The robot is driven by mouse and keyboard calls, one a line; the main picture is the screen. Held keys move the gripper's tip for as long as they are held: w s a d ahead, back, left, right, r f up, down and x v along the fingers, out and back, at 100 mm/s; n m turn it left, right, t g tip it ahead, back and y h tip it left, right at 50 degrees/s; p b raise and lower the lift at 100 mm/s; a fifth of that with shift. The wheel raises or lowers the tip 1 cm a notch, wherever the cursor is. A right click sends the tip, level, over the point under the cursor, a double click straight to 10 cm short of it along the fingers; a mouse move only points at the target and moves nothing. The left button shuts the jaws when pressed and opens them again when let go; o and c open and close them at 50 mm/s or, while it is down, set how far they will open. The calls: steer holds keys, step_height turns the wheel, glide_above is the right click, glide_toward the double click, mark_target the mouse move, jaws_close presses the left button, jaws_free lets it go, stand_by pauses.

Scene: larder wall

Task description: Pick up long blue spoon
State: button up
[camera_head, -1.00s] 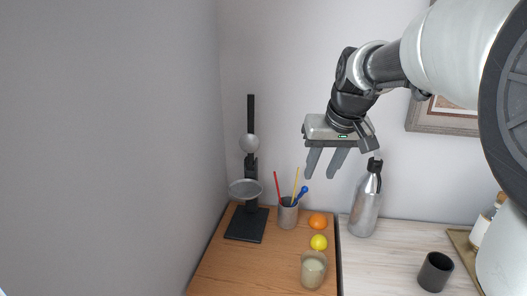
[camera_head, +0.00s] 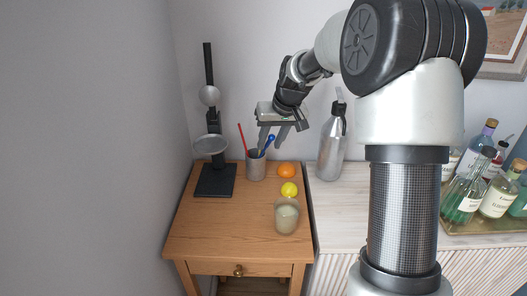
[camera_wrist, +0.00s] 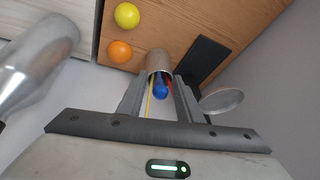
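The long blue spoon (camera_head: 268,143) stands tilted in a grey cup (camera_head: 256,166), leaning to the right with its blue end above the rim. A red stick (camera_head: 242,138) stands in the same cup, and a yellow stick (camera_wrist: 150,102) shows in the wrist view. My gripper (camera_head: 270,142) is open just above the cup. In the wrist view the spoon's blue end (camera_wrist: 161,90) lies between my two fingers (camera_wrist: 160,96), with a gap to each side. The spoon's lower part is hidden in the cup.
An orange (camera_head: 286,170), a lemon (camera_head: 289,189) and a glass (camera_head: 287,216) stand right of the cup. A black stand with a dish (camera_head: 210,144) is on the left. A silver bottle (camera_head: 332,148) stands close on the right. The wooden tabletop's front left (camera_head: 205,228) is clear.

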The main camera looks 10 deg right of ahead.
mark_target(265, 148)
steer(key=x, duration=0.5)
steer(key=shift+w+a+f, duration=0.1)
steer(key=shift+w+f, duration=0.05)
steer(key=shift+w, duration=0.2)
jaws_close()
